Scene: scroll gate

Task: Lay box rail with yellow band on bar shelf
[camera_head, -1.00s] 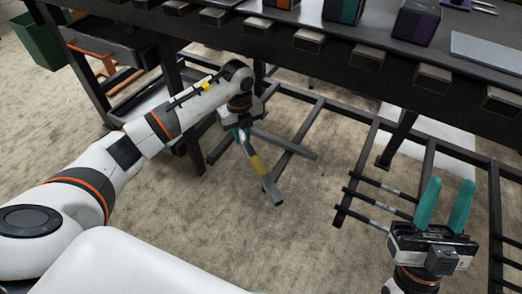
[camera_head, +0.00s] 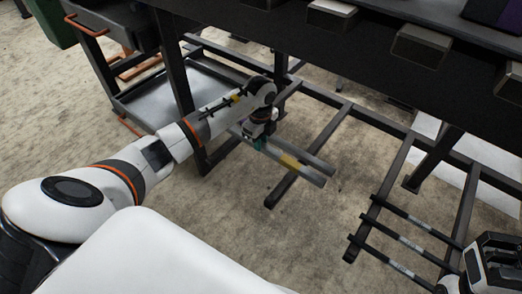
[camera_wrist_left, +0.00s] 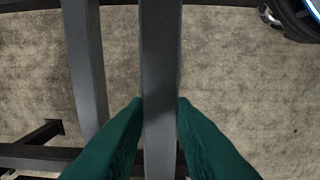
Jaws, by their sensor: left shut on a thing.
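My left gripper (camera_head: 259,146) has green fingers and is shut on the grey box rail (camera_head: 312,175). A yellow band (camera_head: 290,161) shows on the rail, out past the fingers. In the left wrist view the rail (camera_wrist_left: 160,70) runs between the two green fingers. A second grey rail (camera_wrist_left: 88,70) lies beside it on the left. The bar shelf is a low rack of dark bars (camera_head: 312,152) under the bench. The held rail slants across one of these bars; I cannot tell whether it touches. My right gripper's body (camera_head: 492,264) is at the lower right; its fingers are not visible.
Thin black rods with grey labels (camera_head: 405,240) lie across the rack bars at the right. The bench edge (camera_head: 400,65) with projecting blocks overhangs the rack. A bench leg (camera_head: 178,85) stands left of the gripper, near a grey lower tray (camera_head: 165,97).

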